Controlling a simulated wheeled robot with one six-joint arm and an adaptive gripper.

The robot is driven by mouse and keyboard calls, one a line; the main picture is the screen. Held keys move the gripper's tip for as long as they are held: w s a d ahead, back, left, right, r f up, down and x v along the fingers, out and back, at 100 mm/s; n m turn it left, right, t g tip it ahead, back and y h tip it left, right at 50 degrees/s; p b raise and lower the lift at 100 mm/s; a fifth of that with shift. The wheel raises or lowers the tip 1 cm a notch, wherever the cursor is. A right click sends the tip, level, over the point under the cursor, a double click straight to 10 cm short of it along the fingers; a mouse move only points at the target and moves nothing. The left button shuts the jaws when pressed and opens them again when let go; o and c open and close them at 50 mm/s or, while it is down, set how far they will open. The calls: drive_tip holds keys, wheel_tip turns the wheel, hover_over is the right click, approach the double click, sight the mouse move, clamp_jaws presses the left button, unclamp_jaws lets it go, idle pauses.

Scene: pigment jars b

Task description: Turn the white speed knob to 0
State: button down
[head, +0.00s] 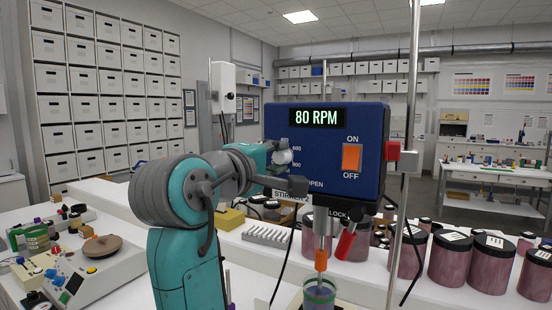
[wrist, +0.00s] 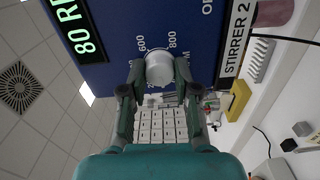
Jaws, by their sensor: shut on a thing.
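The white speed knob (wrist: 159,69) sits on the front of the blue stirrer box (head: 325,180). In the wrist view it lies between the two fingers of my gripper (wrist: 155,88), which is shut on it. The printed numbers 600 and 800 show beside the knob; other marks are partly hidden by the fingers. In the head view my gripper (head: 282,155) is at the left part of the box, and the knob shows only partly there. The green display (head: 317,117) reads 80 RPM.
An orange ON/OFF switch (head: 351,157) is right of the knob. A red clamp (head: 400,152) and metal rod stand at the box's right. Below are the stirring shaft and a jar (head: 319,295). Several dark-red jars (head: 451,258) stand on the white bench at right.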

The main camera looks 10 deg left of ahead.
drive_tip(key=shift+n, duration=2.3)
drive_tip(key=shift+f, duration=0.1)
drive_tip(key=c, duration=0.8)
unclamp_jaws()
drive_tip(key=shift+c, duration=0.2)
drive_tip(key=shift+s, duration=0.1)
drive_tip(key=v, duration=1.1)
drive_tip(key=shift+s+a, duration=0.15)
drive_tip(key=shift+s, duration=0.25)
